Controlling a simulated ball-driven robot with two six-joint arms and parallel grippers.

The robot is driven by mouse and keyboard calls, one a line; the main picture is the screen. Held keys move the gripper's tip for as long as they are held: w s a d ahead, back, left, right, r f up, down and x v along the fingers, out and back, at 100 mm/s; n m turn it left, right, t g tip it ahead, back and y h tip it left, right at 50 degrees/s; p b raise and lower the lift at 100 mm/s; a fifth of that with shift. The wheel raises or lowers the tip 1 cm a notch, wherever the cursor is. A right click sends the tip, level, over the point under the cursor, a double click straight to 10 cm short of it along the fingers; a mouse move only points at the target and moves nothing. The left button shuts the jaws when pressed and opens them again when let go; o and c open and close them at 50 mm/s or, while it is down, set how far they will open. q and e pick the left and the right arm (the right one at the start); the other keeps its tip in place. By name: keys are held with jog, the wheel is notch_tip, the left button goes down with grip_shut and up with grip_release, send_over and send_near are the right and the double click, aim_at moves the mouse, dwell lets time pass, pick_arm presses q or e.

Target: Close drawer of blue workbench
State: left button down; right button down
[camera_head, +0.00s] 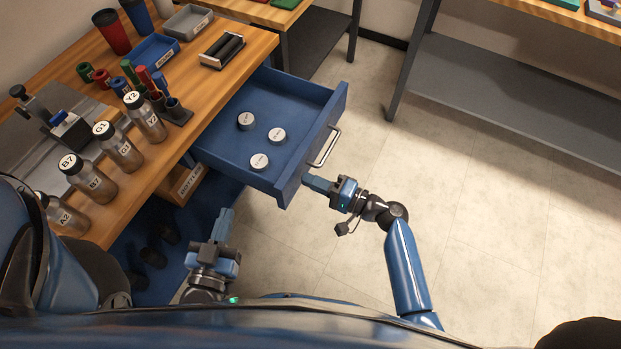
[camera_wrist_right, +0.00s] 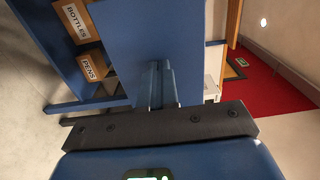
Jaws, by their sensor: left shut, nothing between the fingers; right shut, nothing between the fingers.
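The blue drawer (camera_head: 262,112) of the workbench (camera_head: 205,95) is pulled well out, with several round pucks visible inside, among them one white-topped puck (camera_head: 277,135). Its metal handle (camera_head: 325,147) is on the front panel. My right gripper (camera_head: 308,180) is shut and empty, with its tips at or very close to the near end of the drawer front; contact is unclear. In the right wrist view, the shut fingers (camera_wrist_right: 157,72) point at a flat blue panel (camera_wrist_right: 150,30). My left gripper (camera_head: 226,215) is shut and empty, low beside the workbench, apart from the drawer.
Labelled metal bottles (camera_head: 118,145) and cups stand on the wooden benchtop. A wooden box labelled bottles (camera_head: 187,185) sits below the drawer. A grey-shelved table (camera_head: 510,100) stands at the back right. The floor (camera_head: 480,220) right of the drawer is clear.

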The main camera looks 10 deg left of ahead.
jog(key=shift+w+a, duration=0.1)
jog(key=shift+a, duration=0.25)
jog(key=b+x, duration=1.2)
jog(key=x, duration=1.4)
jog(key=shift+w+a+f, duration=0.1)
jog(key=shift+a+f, duration=0.1)
jog(key=shift+a, duration=0.05)
jog(key=shift+w+a, duration=0.1)
jog(key=shift+a, duration=0.2)
jog(key=shift+r+b, duration=0.25)
jog(key=shift+b, duration=0.1)
jog(key=shift+r, duration=0.2)
